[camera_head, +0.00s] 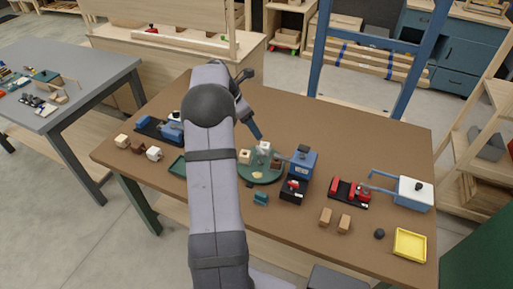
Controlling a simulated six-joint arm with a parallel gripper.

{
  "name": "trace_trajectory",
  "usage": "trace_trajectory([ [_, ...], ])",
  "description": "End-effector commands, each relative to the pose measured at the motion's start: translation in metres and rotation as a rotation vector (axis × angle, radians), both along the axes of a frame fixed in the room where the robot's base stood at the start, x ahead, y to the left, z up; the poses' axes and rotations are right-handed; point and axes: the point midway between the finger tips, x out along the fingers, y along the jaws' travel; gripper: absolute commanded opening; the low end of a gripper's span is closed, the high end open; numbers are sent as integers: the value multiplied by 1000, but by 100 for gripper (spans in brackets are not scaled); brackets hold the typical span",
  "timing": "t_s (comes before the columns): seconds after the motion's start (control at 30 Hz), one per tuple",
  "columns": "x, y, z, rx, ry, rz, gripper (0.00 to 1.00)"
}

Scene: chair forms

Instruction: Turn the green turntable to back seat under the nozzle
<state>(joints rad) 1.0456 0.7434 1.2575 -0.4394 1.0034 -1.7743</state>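The green turntable (262,179) is a round disc in the middle of the brown table. Several small chair forms stand on it: a cream one (245,156) at the left, a white one (264,147) at the back, a brown one (276,164) at the right. A flat pale yellow piece (258,175) lies near its front. A blue machine (303,164) stands at the turntable's right, its thin nozzle arm (283,157) reaching over the right edge. My gripper (256,131) points down just behind the turntable's back left; its fingertips are too small to tell open or shut.
A red and black device (348,191), a white box with a blue arm (415,192), brown blocks (326,216) and a yellow tray (410,245) are at the right. A dark green tray (178,166) and small chair forms (154,153) are at the left. The table's back right is clear.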

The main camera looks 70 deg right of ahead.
Motion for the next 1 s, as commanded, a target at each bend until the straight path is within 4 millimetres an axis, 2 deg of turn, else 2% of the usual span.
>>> trace_trajectory([
  [0.1, -11, 19, -28, 45, 26, 10, 62],
  [0.17, -13, 24, -37, 53, 29, 13, 62],
  [0.33, -6, 17, -38, 19, 0, 16, 62],
  [0.57, -8, 14, -46, 20, 0, 12, 62],
  [1.0, -20, -2, -93, 21, 0, 11, 62],
])
